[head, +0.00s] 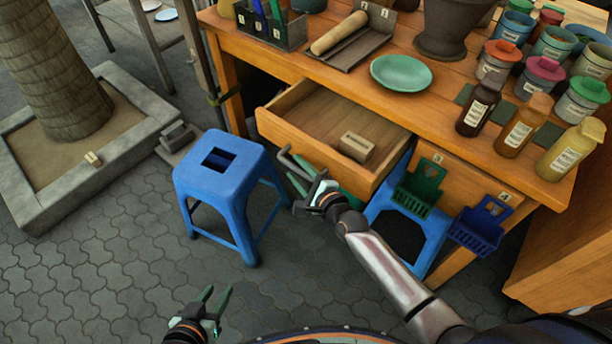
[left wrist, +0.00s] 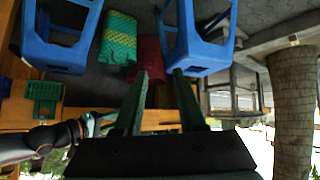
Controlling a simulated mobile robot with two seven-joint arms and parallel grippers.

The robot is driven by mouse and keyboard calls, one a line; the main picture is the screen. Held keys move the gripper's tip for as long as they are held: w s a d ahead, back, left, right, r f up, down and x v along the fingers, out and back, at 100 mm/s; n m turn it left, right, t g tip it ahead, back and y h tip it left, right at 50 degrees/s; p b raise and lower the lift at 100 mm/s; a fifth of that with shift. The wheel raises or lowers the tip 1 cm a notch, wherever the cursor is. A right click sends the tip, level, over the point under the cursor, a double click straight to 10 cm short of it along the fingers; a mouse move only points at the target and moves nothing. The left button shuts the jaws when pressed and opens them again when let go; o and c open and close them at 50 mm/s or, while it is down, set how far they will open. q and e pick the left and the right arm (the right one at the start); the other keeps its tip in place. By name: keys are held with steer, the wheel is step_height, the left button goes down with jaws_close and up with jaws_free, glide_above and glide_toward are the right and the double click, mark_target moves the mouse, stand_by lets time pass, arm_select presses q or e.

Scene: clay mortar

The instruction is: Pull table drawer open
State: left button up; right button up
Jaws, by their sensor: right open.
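The wooden table drawer (head: 337,172) is pulled out from the table (head: 435,85), with its inside showing. A small beige block-like item (head: 356,147) lies in it. A dark grey handle (head: 291,159) is on the drawer front. My right gripper (head: 301,172) is open at this handle, its green fingers close to it; I cannot tell whether they touch it. My left gripper (head: 219,294) is open and empty, low over the paving and away from the drawer. Its two parted fingers also show in the left wrist view (left wrist: 160,82).
A blue stool (head: 222,170) stands left of the drawer, and another blue stool (head: 420,220) is under the table. Green (head: 421,183) and blue (head: 482,222) holders hang on the table's front. Jars and bottles crowd the right tabletop. Paving at lower left is clear.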

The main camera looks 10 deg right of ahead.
arm_select(q)
steer(key=shift+s+a+r+p, duration=0.25)
steer(key=shift+r+p, duration=0.25)
steer(key=shift+p, duration=0.6)
arm_select(e)
steer(key=v, duration=1.2)
arm_select(q)
steer(key=shift+r, duration=0.1)
arm_select(e)
steer(key=shift+s+r, duration=0.1)
steer(key=shift+s, duration=0.1)
arm_select(q)
steer(key=s+a+r+p, duration=0.1)
steer(key=a+r+p, duration=0.2)
steer(key=r+p, duration=0.5)
steer(key=p, duration=0.3)
steer(key=shift+s+r+n+y, duration=0.15)
steer(key=shift+r+n+y, duration=0.15)
steer(key=shift+r+y, duration=0.1)
arm_select(e)
steer(key=s+d+n+g+h, duration=0.1)
steer(key=s+n+g, duration=0.1)
steer(key=s+n, duration=0.5)
steer(key=s+d+r+n+g+h, duration=0.1)
steer(key=s+n, duration=0.6)
steer(key=n, duration=0.8)
steer(key=shift+d+r+n+g+h, duration=0.2)
steer(key=shift+d+n+g+h, duration=0.25)
steer(key=shift+d+g, duration=0.5)
